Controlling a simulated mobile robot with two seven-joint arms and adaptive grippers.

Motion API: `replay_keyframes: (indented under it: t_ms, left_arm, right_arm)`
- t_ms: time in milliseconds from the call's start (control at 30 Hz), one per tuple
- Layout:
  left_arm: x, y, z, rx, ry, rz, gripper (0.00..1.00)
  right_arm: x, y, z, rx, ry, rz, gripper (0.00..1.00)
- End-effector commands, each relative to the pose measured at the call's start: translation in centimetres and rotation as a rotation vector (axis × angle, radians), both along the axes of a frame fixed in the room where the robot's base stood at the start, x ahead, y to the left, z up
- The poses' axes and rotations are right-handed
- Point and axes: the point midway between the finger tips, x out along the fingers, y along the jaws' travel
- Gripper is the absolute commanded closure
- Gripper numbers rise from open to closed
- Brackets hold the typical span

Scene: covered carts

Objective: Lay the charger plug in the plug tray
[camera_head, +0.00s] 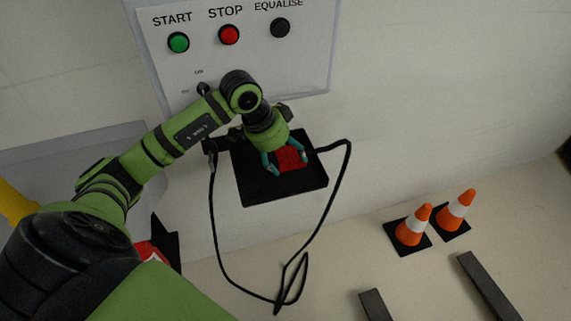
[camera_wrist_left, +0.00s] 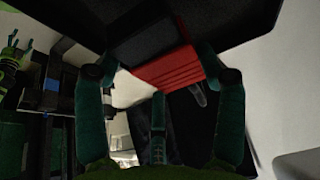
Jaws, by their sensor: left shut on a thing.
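The charger plug (camera_head: 291,158) shows as a red block between the teal fingertips of my left gripper (camera_head: 284,154). In the left wrist view the plug (camera_wrist_left: 165,70) is red with a dark grey part, between the fingers (camera_wrist_left: 160,95). A black square tray (camera_head: 262,190), which looks like the plug tray, is below the button panel. The plug overlaps the tray in the head view; I cannot tell whether it touches it. The gripper and arm hide part of the tray.
A black cable (camera_head: 323,225) loops down from beside the plug and back up to the panel's left. The panel (camera_head: 315,65) has green, red and black buttons. Two orange cones (camera_head: 412,228) (camera_head: 455,212) and dark floor bars (camera_head: 485,285) are at right.

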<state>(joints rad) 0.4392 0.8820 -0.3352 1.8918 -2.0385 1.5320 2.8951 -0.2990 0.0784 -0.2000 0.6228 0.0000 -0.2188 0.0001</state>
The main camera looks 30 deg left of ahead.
Motion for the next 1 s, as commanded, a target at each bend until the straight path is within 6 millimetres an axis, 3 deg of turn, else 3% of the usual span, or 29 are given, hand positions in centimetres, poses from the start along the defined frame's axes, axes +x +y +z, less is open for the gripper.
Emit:
replay_keyframes:
  t_ms: [267,1000]
  left_arm:
    - [-0.1,-0.1,-3.4,0.0,0.002,-0.002,0.81]
    - [-0.1,-0.1,-5.0,0.0,0.004,-0.001,0.81]
  right_arm:
    - [0.0,0.2,1.0,0.003,0.001,-0.001,0.37]
    - [-0.2,-0.2,0.4,-0.003,0.005,0.001,0.37]
